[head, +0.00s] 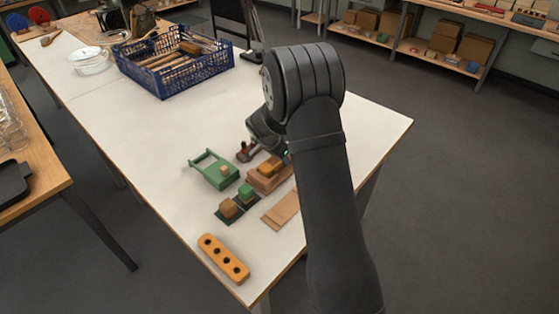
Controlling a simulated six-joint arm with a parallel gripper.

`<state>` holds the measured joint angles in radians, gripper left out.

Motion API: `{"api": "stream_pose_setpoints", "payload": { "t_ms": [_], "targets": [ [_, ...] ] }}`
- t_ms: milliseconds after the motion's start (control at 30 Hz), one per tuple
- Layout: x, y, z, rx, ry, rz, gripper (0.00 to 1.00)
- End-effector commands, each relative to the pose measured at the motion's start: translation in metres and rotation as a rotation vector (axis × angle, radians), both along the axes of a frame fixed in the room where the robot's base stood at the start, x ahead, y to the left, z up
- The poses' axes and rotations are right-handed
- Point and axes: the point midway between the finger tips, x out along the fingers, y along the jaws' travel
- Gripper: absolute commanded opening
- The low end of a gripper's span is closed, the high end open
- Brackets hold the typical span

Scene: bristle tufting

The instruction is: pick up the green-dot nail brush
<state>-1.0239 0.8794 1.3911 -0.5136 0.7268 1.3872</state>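No green dot can be made out, so I cannot tell which piece is the green-dot nail brush. Small brush-sized pieces lie on the white table: a tan block (228,208) and a green block (246,193) on dark green pads, and an orange piece (269,167) on a brown wooden block (262,183). My gripper (268,150) is low over the table at the far side of the brown block, close to the orange piece. My arm hides most of it, and its fingertips cannot be made out.
Flat wooden strips (281,210) lie beside my arm. A yellow bar with dark holes (223,258) lies near the front edge. A blue crate (175,62) stands farther back. The left-middle table is clear.

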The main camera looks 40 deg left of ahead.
Motion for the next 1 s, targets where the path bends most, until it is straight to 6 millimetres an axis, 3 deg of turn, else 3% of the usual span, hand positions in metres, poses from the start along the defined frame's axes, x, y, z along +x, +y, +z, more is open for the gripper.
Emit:
{"api": "stream_pose_setpoints", "payload": {
  "t_ms": [333,567,1000],
  "targets": [
    [0.000,0.000,0.007,0.001,-0.002,0.000,0.14],
    [0.001,0.001,0.039,0.005,-0.003,0.000,0.14],
    [0.032,-0.085,0.095,0.002,-0.002,-0.004,0.14]
  ]
}}
